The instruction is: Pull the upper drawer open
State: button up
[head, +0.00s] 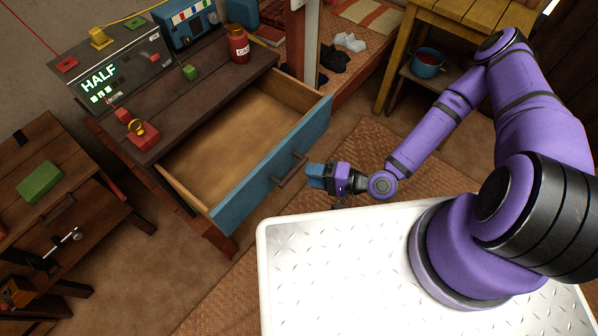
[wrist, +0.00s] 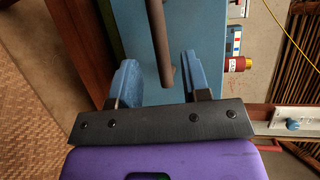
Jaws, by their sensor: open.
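The upper drawer (head: 270,161) is pulled well out of the wooden cabinet, and its pale interior looks empty. Its blue front carries a dark bar handle (head: 291,171), which also shows in the wrist view (wrist: 158,38). My gripper (head: 311,176) is open just in front of the drawer front, close to the right of the handle. In the wrist view my two blue fingers (wrist: 157,78) stand apart, with the handle's end in the gap between them as seen from there. Neither finger is clearly touching the handle.
On the cabinet top are a display reading HALF (head: 99,79), a red jar (head: 238,45), a green cube (head: 190,72) and a red block with a ring (head: 141,133). A small wooden table (head: 60,215) stands left.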

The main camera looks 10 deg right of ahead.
jog(key=shift+v, duration=2.3)
